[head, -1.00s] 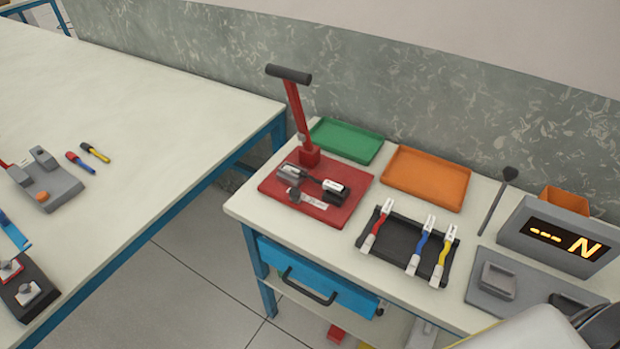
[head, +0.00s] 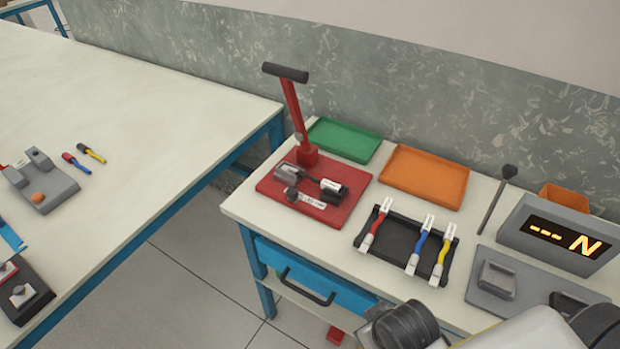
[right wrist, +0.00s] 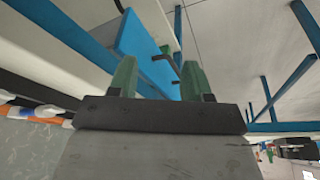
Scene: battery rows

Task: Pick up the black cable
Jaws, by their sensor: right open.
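A short black cable (head: 309,179) with grey and white-labelled end pieces lies on the red press base (head: 346,210) of the lever press (head: 294,112). A black rack (head: 388,248) to its right holds a red cable (head: 370,236), a blue cable (head: 420,246) and a yellow cable (head: 442,254). My right gripper shows in the right wrist view (right wrist: 159,80), its two green fingers apart with nothing between them. In that view it faces the blue drawer and table frame, and the black cable cannot be made out. My left gripper is out of view.
A green tray (head: 345,142) and an orange tray (head: 459,190) stand behind the press and rack. A grey display box (head: 510,232) and a grey fixture (head: 475,289) are at right. The drawer handle (head: 308,285) juts out in front. A second table (head: 150,110) is at left.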

